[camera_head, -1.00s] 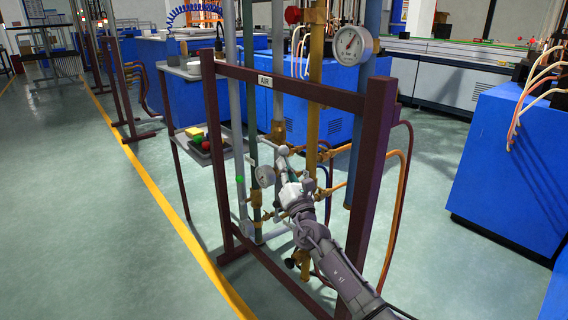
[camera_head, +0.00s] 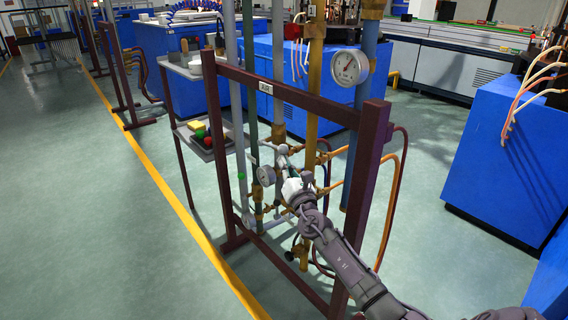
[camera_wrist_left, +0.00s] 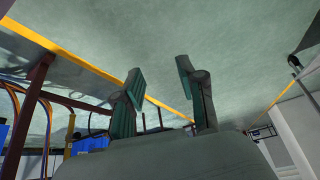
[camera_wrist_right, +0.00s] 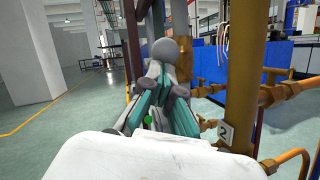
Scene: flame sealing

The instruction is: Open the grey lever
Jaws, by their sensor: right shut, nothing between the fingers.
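The grey lever, with a round grey ball end (camera_head: 283,149), is on the pipework inside the dark red frame. Its ball (camera_wrist_right: 166,50) stands large in the right wrist view, just beyond my fingertips. My right gripper (camera_head: 280,168) reaches in from the front right with its white body near the lever. In the right wrist view its teal-padded fingers (camera_wrist_right: 160,92) are together with nothing held between them, close below the ball. Whether they touch the lever I cannot tell. My left gripper (camera_wrist_left: 157,75) is open and empty above the floor, outside the head view.
The dark red frame (camera_head: 375,165) stands around the pipes. A side tray (camera_head: 221,151) holds coloured items. Floor to the left is clear.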

